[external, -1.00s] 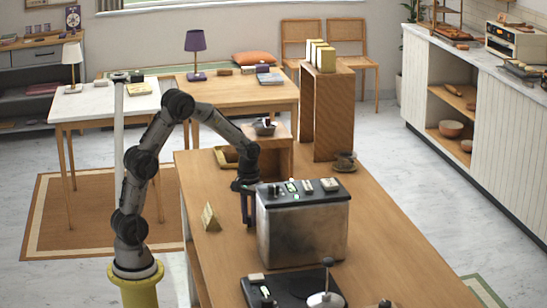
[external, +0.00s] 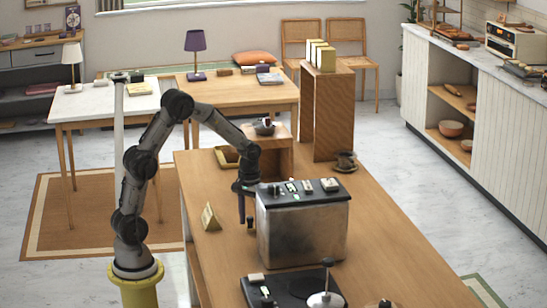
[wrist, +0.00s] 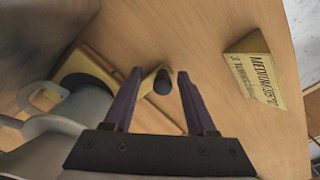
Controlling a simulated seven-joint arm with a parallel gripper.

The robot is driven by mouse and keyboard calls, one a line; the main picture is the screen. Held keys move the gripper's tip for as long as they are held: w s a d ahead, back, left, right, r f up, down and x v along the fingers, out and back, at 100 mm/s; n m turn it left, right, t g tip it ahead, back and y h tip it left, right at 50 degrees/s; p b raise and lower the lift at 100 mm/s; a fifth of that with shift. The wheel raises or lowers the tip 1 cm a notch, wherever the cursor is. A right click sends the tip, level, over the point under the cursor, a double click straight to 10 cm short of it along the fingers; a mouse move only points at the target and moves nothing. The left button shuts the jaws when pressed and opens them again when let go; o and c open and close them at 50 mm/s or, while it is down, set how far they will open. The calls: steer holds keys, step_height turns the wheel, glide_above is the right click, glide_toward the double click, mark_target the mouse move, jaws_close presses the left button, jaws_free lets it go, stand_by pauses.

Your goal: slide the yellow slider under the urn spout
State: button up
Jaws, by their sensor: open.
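My gripper (wrist: 157,72) points down with its two purple fingers apart. In the wrist view a dark rounded knob (wrist: 162,82) shows between the fingertips, with a yellow piece (wrist: 149,80) beside it, which looks like the yellow slider. I cannot tell whether the fingers touch it. Another yellow part (wrist: 92,68) lies to the left, partly hidden by a grey curved fitting (wrist: 60,122), perhaps the spout. In the external view my gripper (external: 246,222) is just left of the metal urn (external: 303,232); the slider cannot be made out there.
A small yellow sign (external: 210,217) stands on the counter left of my gripper; it also shows at the right in the wrist view (wrist: 256,72). A dark tray (external: 288,287) lies in front of the urn. The counter right of the urn is clear.

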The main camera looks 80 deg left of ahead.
step_height(320, 180, up, 14)
stand_by(0.5)
steer(key=shift+f, duration=0.1)
steer(key=s+d+r+m+t, duration=0.3)
steer(key=s+d+r, duration=0.5)
steer(key=d+r, duration=0.15)
steer(key=s+d+f+m+t, duration=0.1)
steer(key=s+d+f+m, duration=0.1)
steer(key=s, duration=0.4)
steer(key=s+d+f+m+t, duration=0.1)
steer(key=s+d+f+m, duration=0.2)
steer(key=s, duration=0.4)
step_height(320, 180, down, 3)
steer(key=shift+d+r+m+t, duration=0.2)
steer(key=shift+m+t, duration=0.1)
steer(key=shift+m, duration=0.2)
